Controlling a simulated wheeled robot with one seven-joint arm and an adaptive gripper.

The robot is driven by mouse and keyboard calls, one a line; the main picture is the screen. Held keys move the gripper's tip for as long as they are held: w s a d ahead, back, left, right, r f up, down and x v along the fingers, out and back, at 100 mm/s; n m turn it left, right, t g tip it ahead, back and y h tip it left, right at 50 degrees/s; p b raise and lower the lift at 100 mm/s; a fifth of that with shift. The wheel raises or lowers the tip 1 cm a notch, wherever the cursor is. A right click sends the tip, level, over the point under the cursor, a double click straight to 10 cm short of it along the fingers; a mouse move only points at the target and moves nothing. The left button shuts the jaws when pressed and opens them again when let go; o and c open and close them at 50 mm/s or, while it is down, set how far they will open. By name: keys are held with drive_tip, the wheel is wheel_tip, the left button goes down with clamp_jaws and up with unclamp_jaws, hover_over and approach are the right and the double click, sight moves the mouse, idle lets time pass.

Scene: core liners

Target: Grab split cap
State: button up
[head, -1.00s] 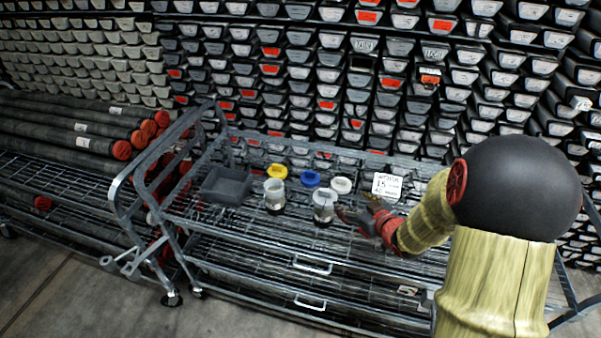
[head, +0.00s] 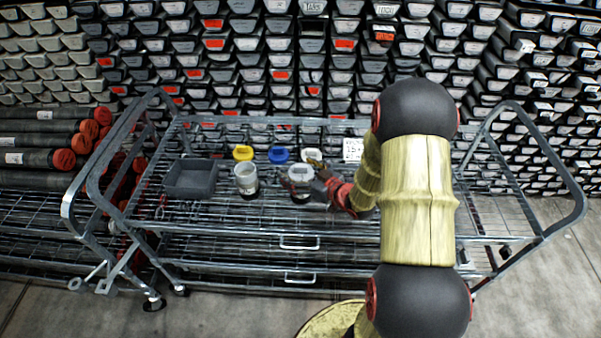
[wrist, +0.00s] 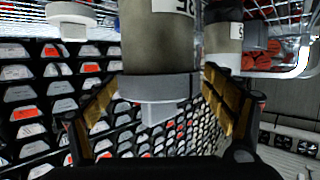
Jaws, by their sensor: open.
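The task's split cap seems to be the light grey cap (wrist: 160,88) with a raised tab, seen in the wrist view on a jar (wrist: 158,40) with a white label. In the head view this appears to be the right-hand jar (head: 301,190) on the wire cart. My gripper (head: 318,184) is at the right side of this jar. In the wrist view my gripper (wrist: 162,106) is open, with a finger on each side of the cap. Contact between fingers and cap cannot be told. No split in the cap can be made out.
A second jar (head: 247,181) stands close to the left. Yellow (head: 243,153), blue (head: 279,155) and white (head: 312,155) caps lie behind. A grey bin (head: 190,178) is at the cart's left. The cart's right half looks mostly bare. Racks of core boxes stand behind.

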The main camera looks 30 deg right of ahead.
drive_tip(key=x, duration=0.3)
drive_tip(key=shift+s+f, duration=0.1)
drive_tip(key=c, duration=1)
